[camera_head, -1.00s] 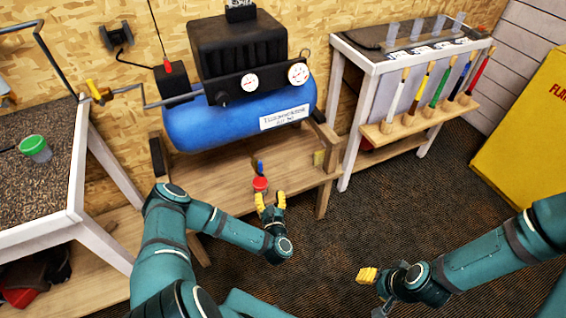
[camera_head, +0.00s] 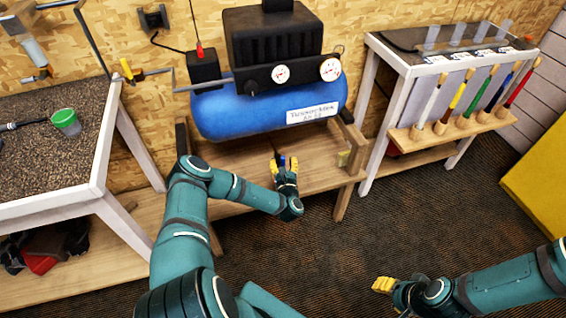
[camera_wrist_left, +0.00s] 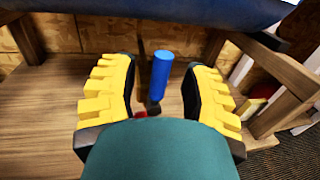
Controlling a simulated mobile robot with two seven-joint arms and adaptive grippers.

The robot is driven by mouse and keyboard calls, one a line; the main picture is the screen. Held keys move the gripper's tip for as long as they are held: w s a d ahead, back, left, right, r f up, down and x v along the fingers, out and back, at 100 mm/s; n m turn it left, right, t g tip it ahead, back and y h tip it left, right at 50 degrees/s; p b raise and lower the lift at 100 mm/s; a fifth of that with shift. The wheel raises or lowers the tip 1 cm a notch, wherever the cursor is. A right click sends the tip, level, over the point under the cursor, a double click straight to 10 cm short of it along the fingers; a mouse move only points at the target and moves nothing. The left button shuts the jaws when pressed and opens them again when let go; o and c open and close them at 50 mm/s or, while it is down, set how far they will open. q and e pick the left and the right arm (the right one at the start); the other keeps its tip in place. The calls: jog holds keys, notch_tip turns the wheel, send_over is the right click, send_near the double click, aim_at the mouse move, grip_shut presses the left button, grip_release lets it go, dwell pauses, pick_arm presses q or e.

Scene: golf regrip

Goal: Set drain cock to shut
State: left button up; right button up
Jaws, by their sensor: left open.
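The drain cock's blue handle (camera_wrist_left: 161,75) stands upright below the compressor tank in the left wrist view, with a dark stem at its foot. In the head view only a small blue part (camera_head: 282,160) shows, at my left gripper's fingertips. My left gripper (camera_head: 285,168) is open, its yellow fingers on either side of the handle with gaps visible in the wrist view. Red bits (camera_wrist_left: 231,121) show low behind the fingers, mostly hidden. My right gripper (camera_head: 383,285) is over the floor at lower right, away from the compressor; its jaw opening is unclear.
The blue compressor tank (camera_head: 268,108) is above the handle, on a wooden stand (camera_head: 325,173). The carpeted floor between is clear.

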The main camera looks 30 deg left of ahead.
pick_arm(q)
jog(key=shift+w+a, duration=0.35)
jog(key=shift+w, duration=0.05)
grip_shut()
